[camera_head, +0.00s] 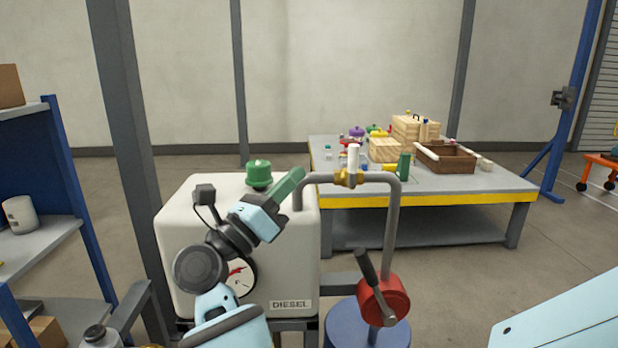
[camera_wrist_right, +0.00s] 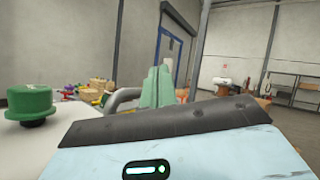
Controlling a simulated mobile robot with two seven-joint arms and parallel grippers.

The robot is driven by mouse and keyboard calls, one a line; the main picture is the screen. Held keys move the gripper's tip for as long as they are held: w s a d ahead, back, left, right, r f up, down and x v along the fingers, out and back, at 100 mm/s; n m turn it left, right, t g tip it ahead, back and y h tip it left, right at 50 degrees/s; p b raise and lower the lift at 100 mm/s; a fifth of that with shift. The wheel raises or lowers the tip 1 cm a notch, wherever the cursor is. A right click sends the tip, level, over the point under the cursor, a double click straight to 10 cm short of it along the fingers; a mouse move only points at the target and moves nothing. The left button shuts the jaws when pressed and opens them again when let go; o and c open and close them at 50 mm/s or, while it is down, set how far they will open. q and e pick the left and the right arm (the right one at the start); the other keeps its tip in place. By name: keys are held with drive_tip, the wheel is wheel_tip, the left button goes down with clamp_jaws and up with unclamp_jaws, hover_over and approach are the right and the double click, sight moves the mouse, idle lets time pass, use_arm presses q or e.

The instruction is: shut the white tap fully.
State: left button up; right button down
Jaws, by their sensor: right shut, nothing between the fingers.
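The white tap (camera_head: 353,158) is a white handle standing upright on a brass valve (camera_head: 349,179). The valve sits in the level top run of a grey pipe (camera_head: 392,225), so the handle appears crosswise to that run. My right gripper (camera_head: 298,174) has green fingers that are shut and empty. In the head view its tips are left of the tap, with a visible gap, near the pipe's left bend. In the right wrist view the shut fingers (camera_wrist_right: 157,87) stand in front of the pipe (camera_wrist_right: 124,97); I cannot make out the tap there. My left gripper is not in view.
A white diesel tank (camera_head: 180,230) with a green cap (camera_head: 258,174) stands below and left of the gripper. A red hand pump (camera_head: 384,302) with a dark lever sits on a blue drum (camera_head: 345,325). A cluttered workbench (camera_head: 470,186) stands behind. Blue shelving (camera_head: 70,190) is left.

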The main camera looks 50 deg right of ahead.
drive_tip(key=a, duration=0.2)
drive_tip(key=w+a, duration=0.1)
drive_tip(key=a, duration=0.2)
drive_tip(key=shift+w+a+b, duration=0.3)
